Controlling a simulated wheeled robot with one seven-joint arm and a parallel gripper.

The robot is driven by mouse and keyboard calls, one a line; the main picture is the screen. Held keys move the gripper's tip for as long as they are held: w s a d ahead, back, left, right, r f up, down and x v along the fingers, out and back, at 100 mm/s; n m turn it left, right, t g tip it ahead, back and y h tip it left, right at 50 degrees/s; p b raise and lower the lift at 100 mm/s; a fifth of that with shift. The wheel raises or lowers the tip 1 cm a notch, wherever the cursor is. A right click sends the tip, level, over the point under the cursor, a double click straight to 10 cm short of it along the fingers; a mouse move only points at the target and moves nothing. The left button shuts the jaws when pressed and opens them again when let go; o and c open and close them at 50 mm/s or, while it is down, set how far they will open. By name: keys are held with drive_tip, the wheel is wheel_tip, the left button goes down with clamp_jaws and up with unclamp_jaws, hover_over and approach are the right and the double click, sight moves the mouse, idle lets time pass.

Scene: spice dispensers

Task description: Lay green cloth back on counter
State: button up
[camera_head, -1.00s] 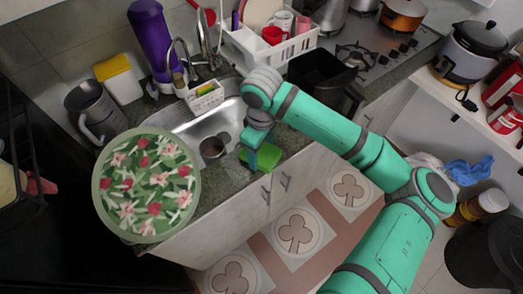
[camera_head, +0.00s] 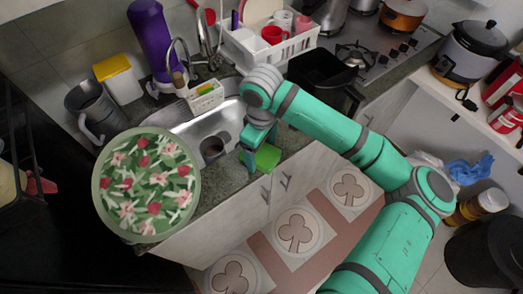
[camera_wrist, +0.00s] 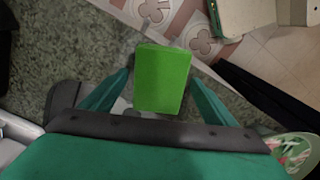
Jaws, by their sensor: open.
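The green cloth (camera_head: 267,157) is a small bright green rectangle on the dark speckled counter (camera_head: 221,192), close to its front edge and right of the sink. My gripper (camera_head: 249,160) is directly over the counter beside the cloth, pointing down. In the wrist view, the cloth (camera_wrist: 162,78) lies flat-looking between and beyond my two open teal fingers (camera_wrist: 157,90). The fingers are spread wider than the cloth, and I see no contact with it. My gripper hides part of the cloth's near end in the head view.
The sink (camera_head: 207,128) with a small pot (camera_head: 212,148) is just left of my gripper. A round floral tray (camera_head: 146,185) stands at the left end. The counter's front edge drops to the floor.

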sight(262, 153)
wheel_tip(262, 153, up, 12)
drive_tip(key=shift+f, duration=0.25)
idle(0.6)
